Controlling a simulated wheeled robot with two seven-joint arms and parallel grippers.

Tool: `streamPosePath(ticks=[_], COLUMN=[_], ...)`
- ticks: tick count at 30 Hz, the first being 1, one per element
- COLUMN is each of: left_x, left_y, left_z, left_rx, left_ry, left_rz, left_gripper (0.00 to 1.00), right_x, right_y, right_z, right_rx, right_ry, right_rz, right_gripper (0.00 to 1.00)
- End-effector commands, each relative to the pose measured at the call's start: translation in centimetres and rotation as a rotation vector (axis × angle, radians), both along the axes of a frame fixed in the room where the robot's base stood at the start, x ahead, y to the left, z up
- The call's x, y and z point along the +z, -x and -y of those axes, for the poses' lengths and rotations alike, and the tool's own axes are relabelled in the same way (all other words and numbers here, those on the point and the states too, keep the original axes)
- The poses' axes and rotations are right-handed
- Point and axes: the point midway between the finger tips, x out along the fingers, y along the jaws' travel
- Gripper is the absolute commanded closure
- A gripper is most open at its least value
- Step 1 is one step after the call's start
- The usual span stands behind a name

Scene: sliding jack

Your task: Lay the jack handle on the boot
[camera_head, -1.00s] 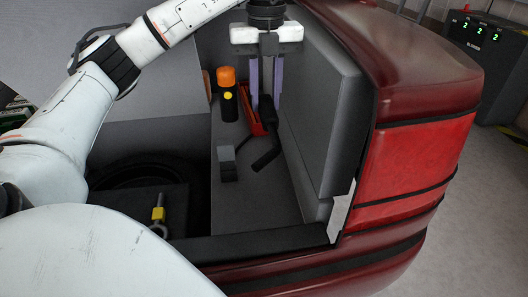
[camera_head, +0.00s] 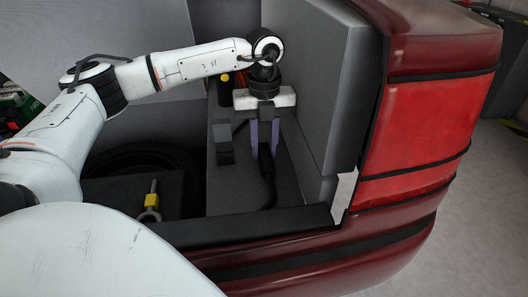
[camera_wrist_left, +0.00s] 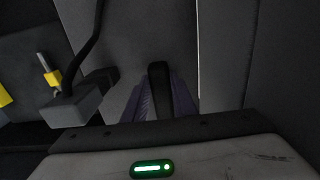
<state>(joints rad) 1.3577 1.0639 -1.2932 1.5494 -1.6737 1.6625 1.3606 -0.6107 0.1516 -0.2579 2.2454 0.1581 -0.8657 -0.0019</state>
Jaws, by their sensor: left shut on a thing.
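My left gripper (camera_head: 265,138) points down over the grey ledge at the right side of the open boot. Its purple fingers are shut on the black jack handle (camera_head: 268,182), whose bent lower part hangs below them toward the rear sill. In the left wrist view the dark handle (camera_wrist_left: 158,78) shows between the purple fingers. I cannot tell whether its lower end touches the ledge. The boot (camera_head: 235,203) of the red car is open, with a darker, lower floor on the left. My right gripper is not in view.
A grey block (camera_head: 223,152) stands on the ledge, left of the gripper. A dark bottle (camera_head: 225,92) is partly hidden behind my arm. The grey side wall (camera_head: 325,90) is close on the right.

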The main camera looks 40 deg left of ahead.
Motion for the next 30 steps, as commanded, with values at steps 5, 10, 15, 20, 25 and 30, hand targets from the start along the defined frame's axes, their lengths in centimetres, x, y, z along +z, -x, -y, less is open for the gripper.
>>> streamPosePath(ticks=[5,10,15,20,25,30], left_x=[-1.19,-1.11,-1.53,-1.51,-1.50,-0.86], left_y=[-0.03,-0.04,-0.03,-0.02,-0.02,-0.05], left_z=[-0.02,-0.02,-0.01,-0.02,0.00,-0.01], left_rx=[0.000,0.000,0.000,0.000,0.000,0.000], left_ry=[0.000,0.000,0.001,-0.001,-0.001,0.000], left_rz=[0.002,0.002,0.001,0.001,0.001,0.001], left_gripper=[1.00,1.00,1.00,0.57,0.57,0.57], right_x=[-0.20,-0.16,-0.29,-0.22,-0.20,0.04], right_y=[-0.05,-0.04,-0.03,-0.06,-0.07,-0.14], right_z=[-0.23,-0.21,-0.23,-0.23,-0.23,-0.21], right_rx=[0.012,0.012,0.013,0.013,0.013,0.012], right_ry=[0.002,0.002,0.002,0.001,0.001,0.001], right_rz=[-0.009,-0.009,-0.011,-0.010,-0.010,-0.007], right_gripper=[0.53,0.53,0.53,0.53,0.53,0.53])
